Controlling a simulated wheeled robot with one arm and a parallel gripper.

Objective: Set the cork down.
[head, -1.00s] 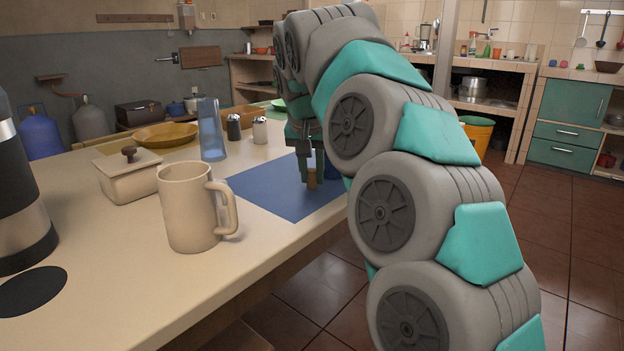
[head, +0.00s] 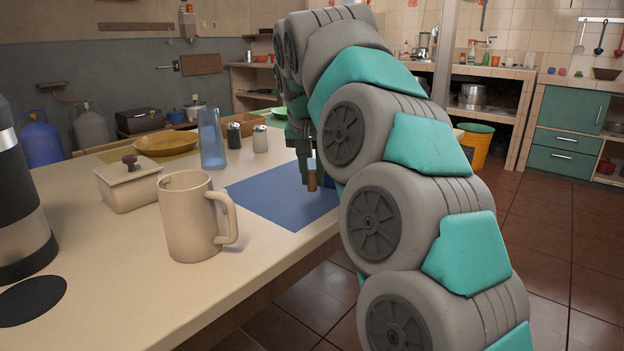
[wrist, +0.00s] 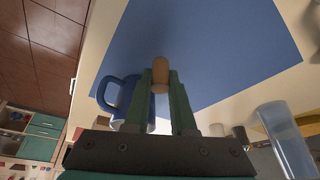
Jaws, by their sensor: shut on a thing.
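The small brown cork (head: 312,182) is held upright between the fingertips of my gripper (head: 308,174) over the blue mat (head: 268,198) in the head view. In the wrist view the cork (wrist: 160,72) sits between the two green fingers of my gripper (wrist: 161,80), with the blue mat (wrist: 215,45) behind it. I cannot tell whether its lower end touches the mat.
A blue mug (wrist: 131,98) stands close beside the fingers in the wrist view. A blue glass (head: 211,139), two shakers (head: 247,137), a beige mug (head: 190,220) and a lidded box (head: 128,184) stand left of the mat. Much of the mat is bare.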

